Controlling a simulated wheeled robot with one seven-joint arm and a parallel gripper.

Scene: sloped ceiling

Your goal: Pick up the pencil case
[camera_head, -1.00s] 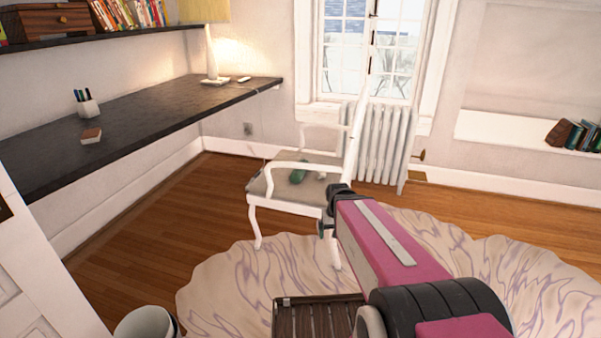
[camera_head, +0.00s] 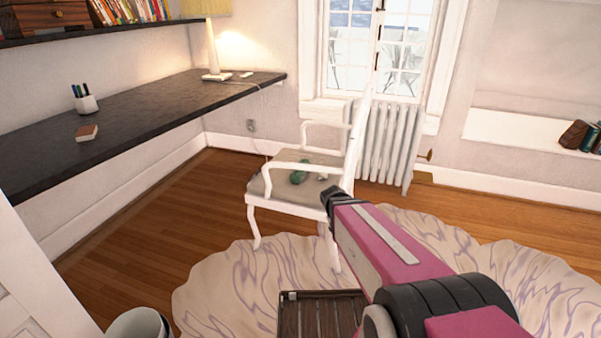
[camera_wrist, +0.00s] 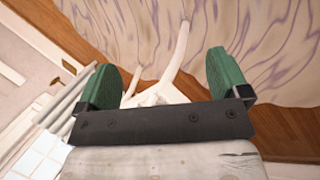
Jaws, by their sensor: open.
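No object is plain to me as a pencil case. A white cup with several pens (camera_head: 87,104) stands upright on the dark desk (camera_head: 150,118) at the left. A small green object (camera_head: 299,174) lies on the grey seat of the white chair (camera_head: 283,188); its kind is too small to tell. My gripper's dark wrist end shows in front of the chair in the head view, its fingers mostly hidden. In the wrist view my gripper (camera_wrist: 163,62) has its two green fingers wide apart, with nothing between them. It is well away from the desk cup.
A small brown-topped block (camera_head: 87,133) and a lit lamp (camera_head: 213,55) are on the desk. A slatted brown piece (camera_head: 322,318) and a white bin (camera_head: 137,323) are near the bottom edge. A radiator (camera_head: 388,140) stands behind the chair. A wavy-edged rug (camera_head: 235,290) covers the floor.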

